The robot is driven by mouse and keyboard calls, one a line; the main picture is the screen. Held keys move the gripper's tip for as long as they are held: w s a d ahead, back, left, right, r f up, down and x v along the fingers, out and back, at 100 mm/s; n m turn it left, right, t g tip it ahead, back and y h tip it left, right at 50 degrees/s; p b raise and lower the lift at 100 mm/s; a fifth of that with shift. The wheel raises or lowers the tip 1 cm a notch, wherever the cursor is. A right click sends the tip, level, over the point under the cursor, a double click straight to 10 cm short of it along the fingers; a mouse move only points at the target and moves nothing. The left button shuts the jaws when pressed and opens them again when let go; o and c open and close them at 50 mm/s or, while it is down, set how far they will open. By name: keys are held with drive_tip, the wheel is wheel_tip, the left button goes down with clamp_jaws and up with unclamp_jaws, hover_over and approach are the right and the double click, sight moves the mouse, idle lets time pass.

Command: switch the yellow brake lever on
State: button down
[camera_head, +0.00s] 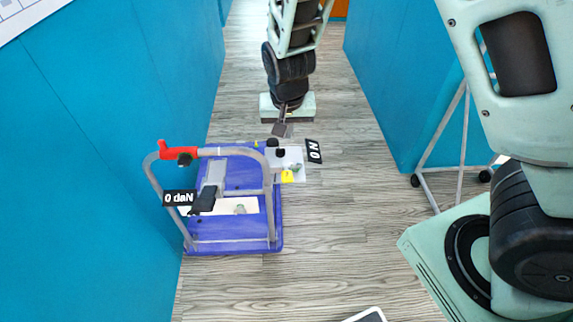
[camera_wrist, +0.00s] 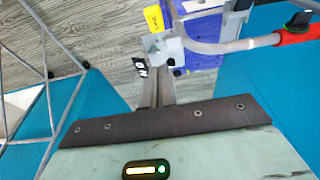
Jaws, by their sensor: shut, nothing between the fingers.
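The yellow brake lever (camera_head: 288,176) is a small yellow piece beside a metal bracket on the right side of a blue cart (camera_head: 262,226). In the wrist view the yellow lever (camera_wrist: 154,18) shows at the top, above the grey bracket (camera_wrist: 170,48). My gripper (camera_head: 279,131) comes from the far side and points down towards the cart's far right corner. Its fingers (camera_wrist: 158,88) are together and empty in the wrist view, just below the bracket in the picture. I cannot tell whether the fingertips touch anything.
The cart has a grey tube handle with a red grip (camera_head: 178,153). Black signs read "ON" (camera_head: 314,151) and "0 daN" (camera_head: 180,198). Blue walls (camera_head: 80,150) stand left and right. A wheeled metal frame (camera_head: 450,150) is at right. Wooden floor (camera_head: 350,220) is clear right of the cart.

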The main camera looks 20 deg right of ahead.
hover_over(286, 174)
drive_tip(key=w, duration=0.2)
drive_tip(key=f, duration=0.9)
drive_tip(key=shift+s+d+f+p, duration=0.25)
drive_tip(key=shift+d+p, duration=0.1)
drive_tip(key=f, duration=0.1)
drive_tip(key=s+f, duration=0.1)
drive_tip(key=p, duration=0.1)
drive_tip(key=shift+s+a+f, duration=0.3)
drive_tip(key=shift+f, duration=0.1)
drive_tip(key=shift+s+f, duration=0.2)
drive_tip(key=shift+f, duration=0.2)
drive_tip(key=shift+a, duration=0.1)
